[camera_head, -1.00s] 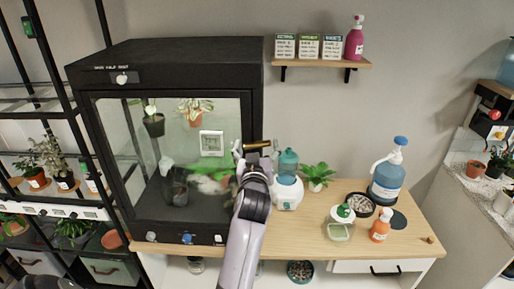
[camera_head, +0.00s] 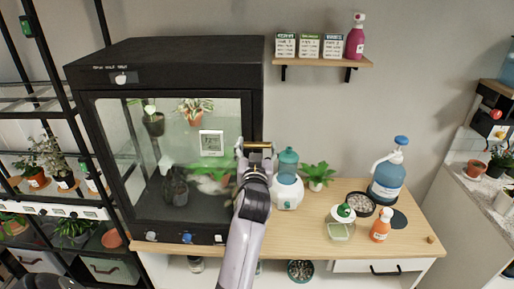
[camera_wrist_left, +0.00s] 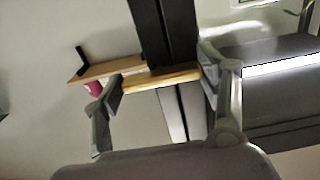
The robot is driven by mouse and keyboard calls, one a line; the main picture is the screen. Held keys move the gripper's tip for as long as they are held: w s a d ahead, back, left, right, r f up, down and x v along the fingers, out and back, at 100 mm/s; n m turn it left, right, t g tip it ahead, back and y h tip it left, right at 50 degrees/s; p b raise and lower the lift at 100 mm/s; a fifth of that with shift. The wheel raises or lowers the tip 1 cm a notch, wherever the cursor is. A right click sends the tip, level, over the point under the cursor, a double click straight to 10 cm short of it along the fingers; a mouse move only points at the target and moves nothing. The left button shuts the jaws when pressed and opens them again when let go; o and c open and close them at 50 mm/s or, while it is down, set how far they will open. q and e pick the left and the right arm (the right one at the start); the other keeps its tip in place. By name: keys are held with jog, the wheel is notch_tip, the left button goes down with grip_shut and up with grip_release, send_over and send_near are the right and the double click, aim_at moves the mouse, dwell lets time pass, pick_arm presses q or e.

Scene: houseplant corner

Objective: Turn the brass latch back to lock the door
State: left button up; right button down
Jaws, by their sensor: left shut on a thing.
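The black plant cabinet (camera_head: 165,55) stands at the left of the wooden counter, with its glass door (camera_head: 178,135) closed as far as I can see. The brass latch (camera_head: 258,145) lies about horizontal at the right edge of the door. My left gripper (camera_head: 257,153) is at the latch. In the left wrist view, the brass latch (camera_wrist_left: 162,80) spans the space between the two fingertips of my left gripper (camera_wrist_left: 160,84), which is shut on it. The latch's pivot is hidden from me. My right gripper is not in view.
A white and teal humidifier-like bottle (camera_head: 287,190) stands close right of my left gripper. Beyond it are a small green plant (camera_head: 317,174), a blue pump jug (camera_head: 388,175) and an orange bottle (camera_head: 380,225). A wall shelf (camera_head: 320,62) hangs above, with clear wall below it.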

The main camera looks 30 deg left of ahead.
aim_at(257, 111)
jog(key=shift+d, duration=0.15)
pick_arm(q)
jog(key=o, duration=1.1)
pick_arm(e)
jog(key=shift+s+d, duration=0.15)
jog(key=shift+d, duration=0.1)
pick_arm(q)
jog(key=shift+o, duration=0.2)
notch_tip(257, 111, up, 10)
jog(key=shift+r, duration=0.1)
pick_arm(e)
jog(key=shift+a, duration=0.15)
